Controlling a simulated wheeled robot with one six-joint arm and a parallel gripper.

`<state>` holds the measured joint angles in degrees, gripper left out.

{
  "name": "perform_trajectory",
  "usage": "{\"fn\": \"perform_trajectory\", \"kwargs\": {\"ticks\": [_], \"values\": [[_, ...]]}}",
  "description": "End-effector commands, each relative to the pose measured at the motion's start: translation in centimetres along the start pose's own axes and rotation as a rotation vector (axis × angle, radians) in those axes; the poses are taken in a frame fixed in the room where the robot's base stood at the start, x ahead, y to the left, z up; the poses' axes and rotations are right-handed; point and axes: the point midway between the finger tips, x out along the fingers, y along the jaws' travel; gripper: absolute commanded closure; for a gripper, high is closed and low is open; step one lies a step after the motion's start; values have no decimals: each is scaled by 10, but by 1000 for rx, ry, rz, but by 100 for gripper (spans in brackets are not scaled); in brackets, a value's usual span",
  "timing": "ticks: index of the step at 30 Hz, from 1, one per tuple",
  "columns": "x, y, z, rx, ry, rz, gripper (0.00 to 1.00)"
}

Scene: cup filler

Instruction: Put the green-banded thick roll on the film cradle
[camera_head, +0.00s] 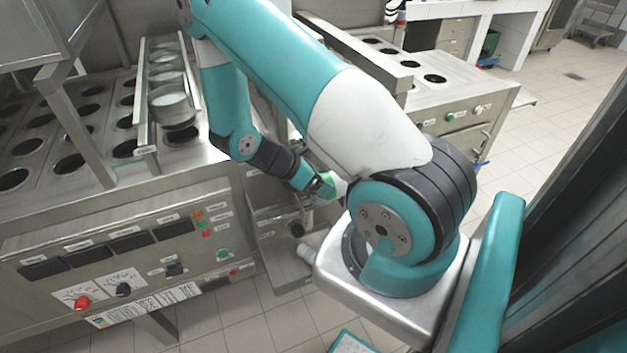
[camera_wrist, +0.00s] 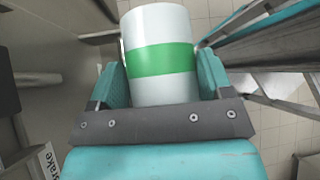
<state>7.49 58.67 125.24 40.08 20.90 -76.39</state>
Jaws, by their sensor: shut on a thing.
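The green-banded thick roll (camera_wrist: 160,62) is a white cylinder with a green band around its middle. In the wrist view it sits between the two teal fingers of my gripper (camera_wrist: 162,80), which is shut on it. In the head view only part of the roll (camera_head: 333,186) shows beside my gripper (camera_head: 322,188), in front of the machine and mostly behind my arm. The roll is held in the air. I cannot tell for sure which part of the machine is the film cradle; my arm hides some of that area.
A steel cup filler machine (camera_head: 120,215) with round holes and a front control panel stands at the left. A second machine section (camera_head: 440,85) stands behind my arm. A steel box (camera_head: 275,222) is low between them. Tiled floor (camera_head: 545,110) is free at the right.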

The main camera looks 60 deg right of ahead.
Motion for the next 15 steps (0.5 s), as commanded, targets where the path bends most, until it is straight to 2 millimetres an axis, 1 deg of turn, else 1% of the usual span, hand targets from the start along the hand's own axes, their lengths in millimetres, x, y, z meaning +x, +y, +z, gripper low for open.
{"fn": "perform_trajectory", "kwargs": {"ticks": [1,3,6,9,15], "values": [[-3,10,4,4,-1,0,66],[-4,22,4,2,0,0,66],[-4,31,5,1,-1,0,66],[-1,34,2,-2,-3,-2,66],[16,38,-16,-3,-2,-2,66]]}}
